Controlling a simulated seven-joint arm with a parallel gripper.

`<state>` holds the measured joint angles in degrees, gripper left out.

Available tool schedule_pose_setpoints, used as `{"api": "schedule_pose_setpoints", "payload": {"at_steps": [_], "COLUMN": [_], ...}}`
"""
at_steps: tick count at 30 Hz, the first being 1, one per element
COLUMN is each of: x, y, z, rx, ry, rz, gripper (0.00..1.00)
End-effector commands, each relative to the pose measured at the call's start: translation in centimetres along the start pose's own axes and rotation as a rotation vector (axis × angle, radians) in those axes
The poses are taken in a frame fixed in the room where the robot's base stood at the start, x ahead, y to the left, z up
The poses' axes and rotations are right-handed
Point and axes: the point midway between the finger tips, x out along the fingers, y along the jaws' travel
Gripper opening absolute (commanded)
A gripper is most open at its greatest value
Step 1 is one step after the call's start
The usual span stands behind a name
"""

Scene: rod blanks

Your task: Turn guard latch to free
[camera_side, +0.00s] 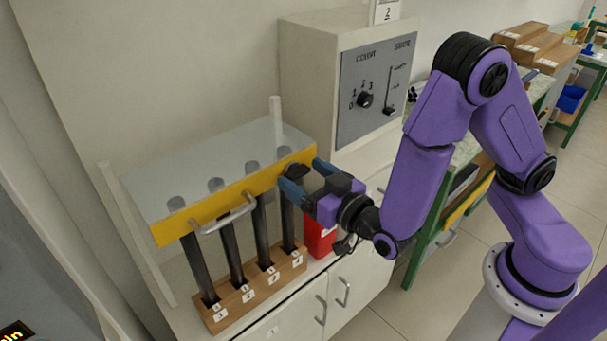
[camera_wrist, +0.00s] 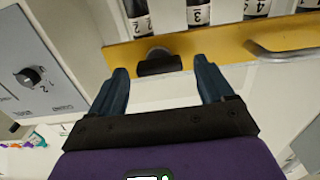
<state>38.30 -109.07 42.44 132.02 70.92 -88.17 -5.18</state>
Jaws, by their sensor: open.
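The guard is a clear panel (camera_side: 200,170) with a yellow front bar (camera_side: 220,205) and a grey handle (camera_side: 226,216). The guard latch (camera_side: 297,170) is a small black knob at the right end of the yellow bar. In the wrist view the latch (camera_wrist: 160,64) shows as a dark bar on a round base, lying roughly along the yellow bar (camera_wrist: 215,45). My gripper (camera_side: 300,176) is at that end of the bar with its blue fingers open. In the wrist view the gripper (camera_wrist: 161,70) has one finger on each side of the latch, with visible gaps; I cannot tell the depth between them.
Several dark rods (camera_side: 232,250) stand behind the yellow bar in a numbered wooden block (camera_side: 255,288). A red container (camera_side: 318,238) stands below my gripper. A control box with a dial (camera_side: 365,100) and a slider (camera_side: 390,110) stands behind. The grey handle also shows in the wrist view (camera_wrist: 285,53).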

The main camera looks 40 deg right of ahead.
Motion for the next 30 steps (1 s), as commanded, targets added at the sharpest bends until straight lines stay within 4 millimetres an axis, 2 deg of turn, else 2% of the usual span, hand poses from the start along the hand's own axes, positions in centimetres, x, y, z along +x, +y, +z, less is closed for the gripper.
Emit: {"api": "schedule_pose_setpoints", "payload": {"at_steps": [4, 13, 18, 30], "x": [0.90, 1.05, 1.03, 1.01], "y": [0.04, 0.00, 0.00, -0.01], "z": [0.01, 0.00, -0.01, -0.03], "rx": [-0.001, -0.001, -0.001, 0.054], "ry": [0.000, 0.000, 0.000, 0.000], "rz": [0.001, -0.001, -0.001, -0.002], "gripper": [0.81, 0.81, 0.26, 0.25]}}
